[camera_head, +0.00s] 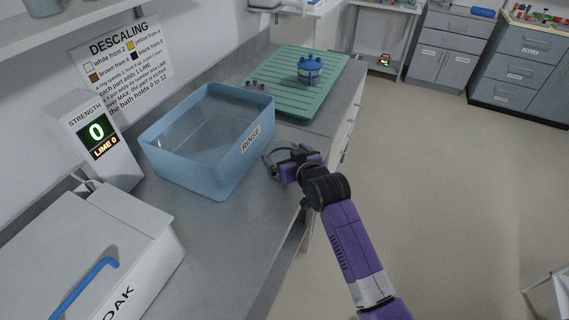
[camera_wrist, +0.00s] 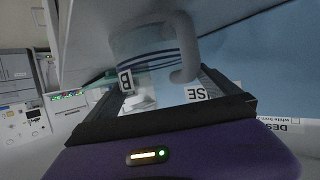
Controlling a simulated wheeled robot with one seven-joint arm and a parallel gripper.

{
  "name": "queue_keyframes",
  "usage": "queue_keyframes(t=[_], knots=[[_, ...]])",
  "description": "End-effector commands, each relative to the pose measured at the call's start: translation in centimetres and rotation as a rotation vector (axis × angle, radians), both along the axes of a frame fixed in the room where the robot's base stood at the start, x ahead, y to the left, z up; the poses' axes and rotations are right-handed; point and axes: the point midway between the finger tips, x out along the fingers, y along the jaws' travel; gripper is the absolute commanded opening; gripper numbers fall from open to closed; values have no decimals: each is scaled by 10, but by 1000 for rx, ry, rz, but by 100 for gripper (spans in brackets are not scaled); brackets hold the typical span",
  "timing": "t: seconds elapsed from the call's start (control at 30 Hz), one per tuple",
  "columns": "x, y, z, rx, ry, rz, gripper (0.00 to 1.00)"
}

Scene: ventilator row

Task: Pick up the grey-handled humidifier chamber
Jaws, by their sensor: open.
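The grey-handled humidifier chamber shows in the wrist view as a clear cylinder (camera_wrist: 145,48) with dark blue lines, a curved grey handle and a label "B". It is close ahead of my gripper (camera_wrist: 165,88), whose two dark fingers are apart. Its lower part shows near the gap between the fingers; I cannot tell whether they touch it. In the head view my gripper (camera_head: 277,162) is over the counter's front edge, just right of the blue rinse bin (camera_head: 185,180). The chamber is hard to make out there against the gripper.
A small grey part (camera_head: 256,86) is at the mat's near left corner. A white soak box (camera_head: 90,250) and strength display (camera_head: 97,140) stand at left.

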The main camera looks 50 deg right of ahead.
Motion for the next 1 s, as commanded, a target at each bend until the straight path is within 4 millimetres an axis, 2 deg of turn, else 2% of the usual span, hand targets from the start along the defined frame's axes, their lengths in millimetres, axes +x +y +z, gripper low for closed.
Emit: queue_keyframes(t=[0.3, 0.37, 0.6, 0.7, 1.0], knots=[[5, -2, -2, 0, -1, 0, 100], [5, -2, -2, 0, -1, 0, 90], [4, -2, -2, 0, -1, 0, 43], [5, -2, 0, -2, -4, 0, 28], [5, -2, 1, -2, -4, 0, 28]])
